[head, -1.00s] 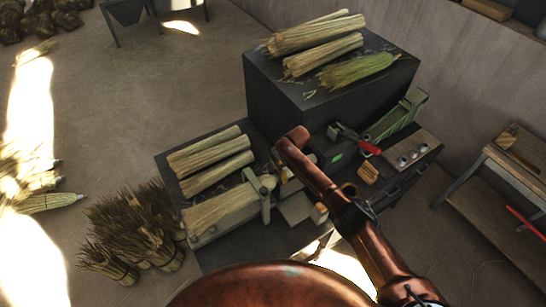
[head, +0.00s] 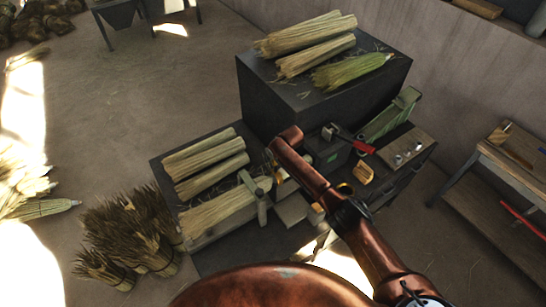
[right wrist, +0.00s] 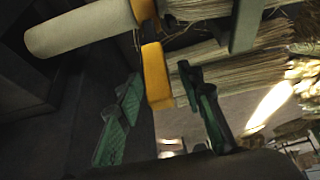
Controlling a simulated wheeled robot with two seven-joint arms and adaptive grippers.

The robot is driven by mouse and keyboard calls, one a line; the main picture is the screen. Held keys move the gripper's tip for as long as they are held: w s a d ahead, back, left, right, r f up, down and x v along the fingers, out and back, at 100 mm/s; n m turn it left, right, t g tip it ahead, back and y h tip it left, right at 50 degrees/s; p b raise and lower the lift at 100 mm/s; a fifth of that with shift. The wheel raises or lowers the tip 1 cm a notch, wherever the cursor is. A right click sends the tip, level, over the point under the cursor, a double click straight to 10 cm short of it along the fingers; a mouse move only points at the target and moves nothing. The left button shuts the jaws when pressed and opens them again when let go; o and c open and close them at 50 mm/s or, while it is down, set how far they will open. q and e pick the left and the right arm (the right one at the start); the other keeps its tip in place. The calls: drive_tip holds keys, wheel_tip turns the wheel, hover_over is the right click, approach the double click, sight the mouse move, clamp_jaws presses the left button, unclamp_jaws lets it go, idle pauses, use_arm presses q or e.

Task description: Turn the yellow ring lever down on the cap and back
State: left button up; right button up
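The yellow ring lever (right wrist: 156,75) is in the upper middle of the right wrist view. Its flat tab hangs below a yellow ring (right wrist: 143,10) around a pale cylinder (right wrist: 80,28), which appears to be the cap. My right gripper (right wrist: 160,82) is open, with one dark green-padded finger on each side of the tab. Gaps show between the tab and both fingers. My left gripper is not in view.
Straw bundles (head: 205,162) lie on the low bench left of my right arm. More lie on the dark block (head: 285,100) behind. A red-handled tool (head: 362,146) and a wooden board (head: 405,147) are at right. Brown bristle bunches (head: 130,235) stand on the floor.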

drive_tip(key=v, duration=1.2)
drive_tip(key=shift+f, duration=0.1)
